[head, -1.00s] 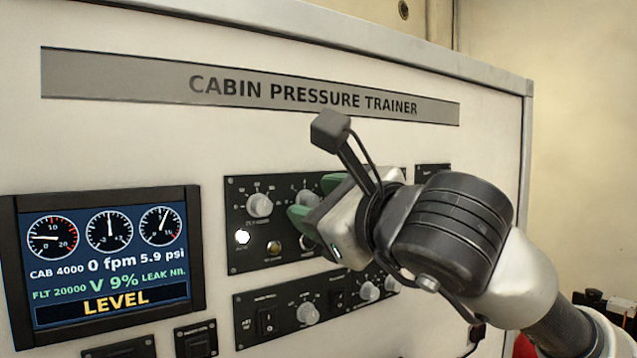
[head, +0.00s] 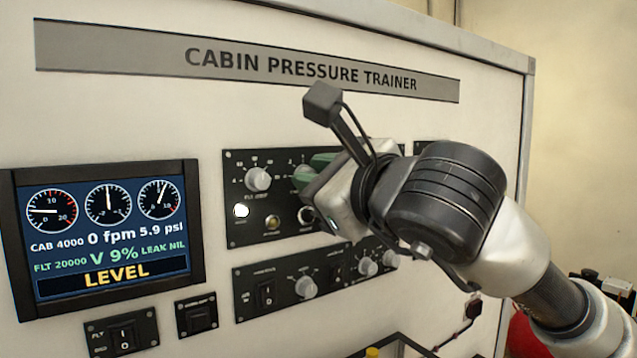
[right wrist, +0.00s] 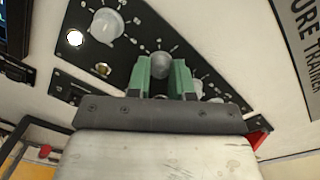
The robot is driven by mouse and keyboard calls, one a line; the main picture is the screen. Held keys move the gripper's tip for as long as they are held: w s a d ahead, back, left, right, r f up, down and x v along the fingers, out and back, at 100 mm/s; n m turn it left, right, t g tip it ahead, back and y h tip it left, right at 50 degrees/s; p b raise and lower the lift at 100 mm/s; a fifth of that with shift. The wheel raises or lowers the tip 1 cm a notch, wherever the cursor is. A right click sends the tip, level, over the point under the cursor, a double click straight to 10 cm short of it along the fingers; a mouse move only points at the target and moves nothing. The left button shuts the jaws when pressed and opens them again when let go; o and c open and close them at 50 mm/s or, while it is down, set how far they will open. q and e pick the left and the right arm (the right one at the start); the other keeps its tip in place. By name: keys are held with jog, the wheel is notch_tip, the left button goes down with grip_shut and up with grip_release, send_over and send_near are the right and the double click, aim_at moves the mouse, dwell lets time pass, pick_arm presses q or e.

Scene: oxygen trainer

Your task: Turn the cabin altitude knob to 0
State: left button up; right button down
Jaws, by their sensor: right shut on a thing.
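The cabin pressure trainer panel (head: 120,120) stands upright before me. My right gripper (head: 310,172) is at the upper black control plate (head: 245,225). In the right wrist view its green fingers (right wrist: 161,75) stand on both sides of a grey knob (right wrist: 161,63) and are shut on it. This knob is right of the flight knob (head: 257,178); its label is hidden, so I cannot read its name or setting. The screen (head: 110,235) reads CAB 4000, FLT 20000, 0 fpm, 5.9 psi, V 9%, LEAK NIL and LEVEL. My left gripper is not in view.
A lower plate (head: 285,310) carries a switch (head: 265,294) and several knobs, one (head: 306,287) just below my gripper. A lit white lamp (head: 241,211) is left of the gripper. More switches (head: 124,334) sit under the screen. A red object (head: 525,335) is at lower right.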

jog(key=n+b, duration=1)
jog(key=n, duration=0.7)
jog(key=shift+a+h, duration=0.1)
jog(key=shift+h, duration=0.3)
jog(key=shift+f, duration=0.15)
jog(key=c, duration=1.1)
grip_release()
jog(key=shift+o, duration=0.5)
jog(key=b+v, duration=0.4)
jog(key=v, duration=0.7)
jog(key=shift+b, duration=0.35)
